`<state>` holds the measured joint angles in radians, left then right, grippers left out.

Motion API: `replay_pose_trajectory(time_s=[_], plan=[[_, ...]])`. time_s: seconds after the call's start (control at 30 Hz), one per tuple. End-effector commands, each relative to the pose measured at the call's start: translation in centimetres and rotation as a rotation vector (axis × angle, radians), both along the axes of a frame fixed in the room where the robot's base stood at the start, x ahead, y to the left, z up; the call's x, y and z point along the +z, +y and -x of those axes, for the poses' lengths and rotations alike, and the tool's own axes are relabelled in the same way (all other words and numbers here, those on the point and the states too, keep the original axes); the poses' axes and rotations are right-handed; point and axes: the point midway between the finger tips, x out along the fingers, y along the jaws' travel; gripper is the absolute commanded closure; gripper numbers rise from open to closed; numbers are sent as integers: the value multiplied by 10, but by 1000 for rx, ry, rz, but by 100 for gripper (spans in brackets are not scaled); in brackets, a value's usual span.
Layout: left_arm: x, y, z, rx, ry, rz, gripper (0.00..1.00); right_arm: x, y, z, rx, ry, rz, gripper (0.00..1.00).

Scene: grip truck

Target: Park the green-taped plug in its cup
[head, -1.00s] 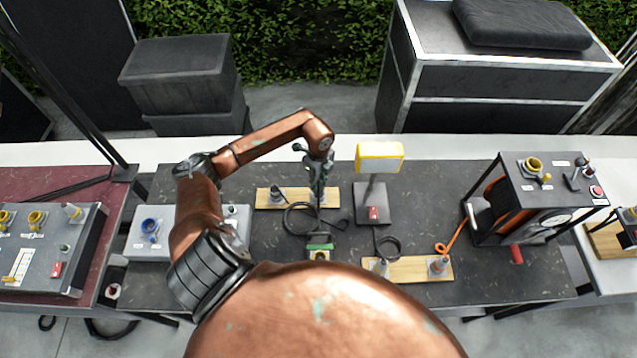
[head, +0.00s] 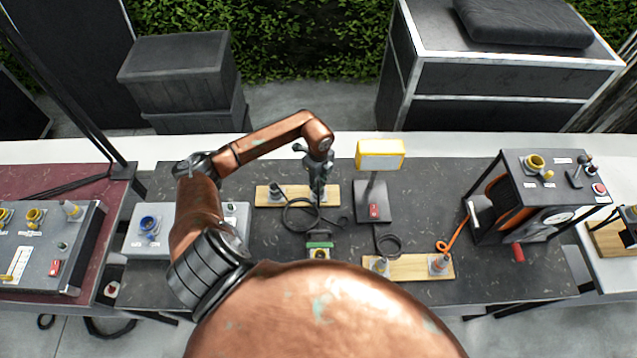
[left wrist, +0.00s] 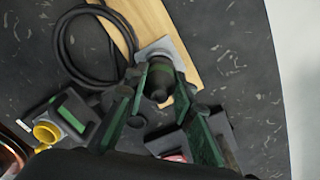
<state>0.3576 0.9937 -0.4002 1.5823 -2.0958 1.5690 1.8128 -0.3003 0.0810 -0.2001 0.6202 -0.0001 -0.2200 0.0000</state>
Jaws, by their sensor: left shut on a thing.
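My left gripper (head: 318,192) points down over the right end of a wooden board (head: 297,198). In the left wrist view, its green fingers (left wrist: 162,92) are shut on the dark plug (left wrist: 157,84), which has a green tape band. Right at the plug is a grey square cup base (left wrist: 176,50) on the board. The plug lines up with this cup, but I cannot tell how deep it sits. A black cable (head: 287,217) loops beside the board. My right gripper is not in view.
A small outlet box with a green bar (head: 320,244) and yellow socket stands nearer me. A yellow-headed lamp (head: 380,155) stands to the right. A second board (head: 408,270) holds two cups. A cable reel box (head: 540,205) is at the far right.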

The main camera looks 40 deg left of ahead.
Motion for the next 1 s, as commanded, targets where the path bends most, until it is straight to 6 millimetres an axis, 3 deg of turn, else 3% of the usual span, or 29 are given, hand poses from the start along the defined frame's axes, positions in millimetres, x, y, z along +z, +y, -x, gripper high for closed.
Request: replay_pose_trajectory(time_s=[0.63,0.67,0.93,1.0], plan=[[-11,0,0,0,0,0,100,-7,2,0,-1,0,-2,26],[-11,0,0,0,0,0,76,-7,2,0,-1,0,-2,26],[-11,0,0,0,0,0,57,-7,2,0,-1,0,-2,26],[-11,0,0,0,0,0,56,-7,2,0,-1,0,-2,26]])
